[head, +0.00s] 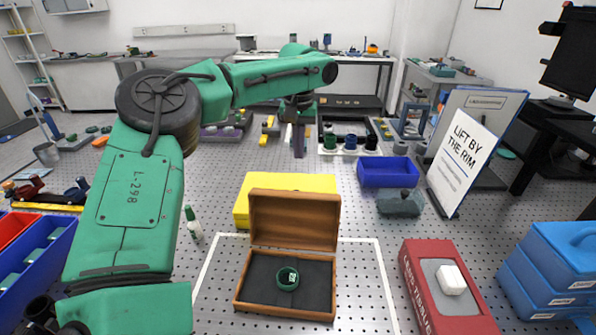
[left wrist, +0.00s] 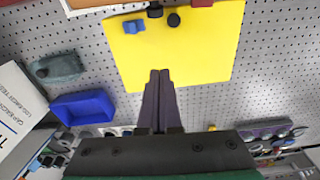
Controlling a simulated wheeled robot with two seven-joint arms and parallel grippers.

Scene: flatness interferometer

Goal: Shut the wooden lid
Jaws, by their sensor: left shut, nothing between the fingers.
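The wooden box (head: 243,292) stands on the perforated table, inside a white outline. Its wooden lid (head: 295,218) is open and stands upright at the back edge, inner face toward me. A small green ring-shaped part (head: 288,278) with a pale middle sits on the dark lining. My left gripper (head: 299,150) is beyond the lid and the yellow block, fingers pointing down, apart from the lid. In the left wrist view its two dark fingers (left wrist: 158,75) are together with nothing between them. My right gripper is not in view.
A yellow block (head: 320,183) stands right behind the lid; it also shows in the left wrist view (left wrist: 180,55). A blue bin (head: 388,172), a grey-green part (head: 400,205) and a sign board (head: 465,150) stand to the right. A red block (head: 425,290) lies right of the box.

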